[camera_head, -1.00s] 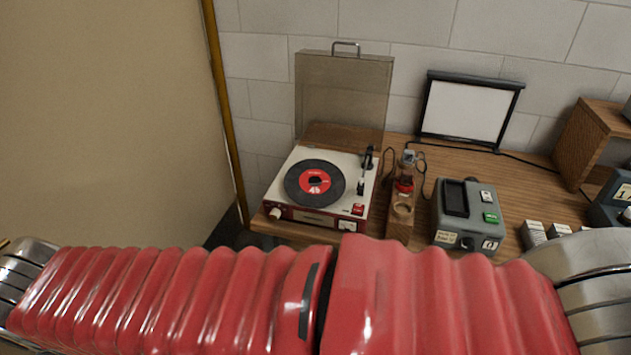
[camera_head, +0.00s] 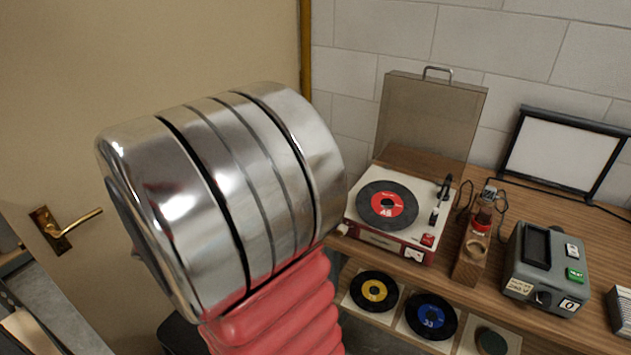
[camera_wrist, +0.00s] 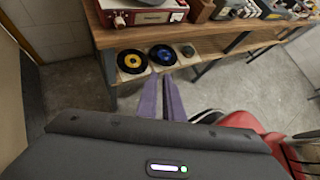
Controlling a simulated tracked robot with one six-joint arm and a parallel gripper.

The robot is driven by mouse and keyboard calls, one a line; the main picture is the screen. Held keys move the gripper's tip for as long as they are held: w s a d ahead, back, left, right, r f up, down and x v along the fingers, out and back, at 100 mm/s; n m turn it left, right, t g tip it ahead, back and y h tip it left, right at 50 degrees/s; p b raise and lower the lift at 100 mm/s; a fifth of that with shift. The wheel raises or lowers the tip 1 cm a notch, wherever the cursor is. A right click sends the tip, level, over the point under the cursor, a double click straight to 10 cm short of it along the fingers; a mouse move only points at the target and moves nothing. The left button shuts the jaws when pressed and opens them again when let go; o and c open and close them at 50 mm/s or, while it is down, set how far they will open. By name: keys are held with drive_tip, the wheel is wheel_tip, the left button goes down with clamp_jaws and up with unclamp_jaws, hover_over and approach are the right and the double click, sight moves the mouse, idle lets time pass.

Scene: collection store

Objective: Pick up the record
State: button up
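A black record with a red label (camera_head: 387,205) lies flat on the platter of a cream and red record player (camera_head: 388,252), whose smoky lid stands open. A yellow-label record (camera_head: 374,291) and a blue-label record (camera_head: 431,316) lie on the lower shelf; both show in the wrist view too, yellow (camera_wrist: 131,61) and blue (camera_wrist: 162,55). My gripper (camera_wrist: 160,78) shows as two purple fingers close together with nothing seen between them. In the wrist view its tips appear just below the blue-label record; the distance is unclear. The head view does not show my gripper.
A wooden bench (camera_head: 540,203) carries a wooden stand (camera_head: 470,259), a grey box with buttons (camera_head: 543,262) and a framed white panel (camera_head: 565,152). A small dark disc (camera_head: 491,341) lies on the lower shelf. A door with a brass handle (camera_head: 75,222) is at left.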

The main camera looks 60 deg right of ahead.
drive_tip(key=s+d+f+n+g+h, duration=0.2)
drive_tip(key=d+n+g+h, duration=0.15)
drive_tip(key=d+n, duration=0.5)
drive_tip(key=n+g+h, duration=0.1)
drive_tip(key=n+h, duration=0.3)
drive_tip(key=n, duration=0.2)
approach(371, 215)
drive_tip(key=v, duration=0.3)
drive_tip(key=shift+w+a+m+y, duration=0.15)
drive_tip(key=shift+w+m+y, duration=0.1)
drive_tip(key=shift+w, duration=0.25)
drive_tip(key=shift+x, duration=4.35)
drive_tip(key=shift+r, duration=0.1)
drive_tip(key=shift+x, duration=2.55)
drive_tip(key=shift+s, duration=0.1)
drive_tip(key=shift+a, duration=0.1)
clamp_jaws()
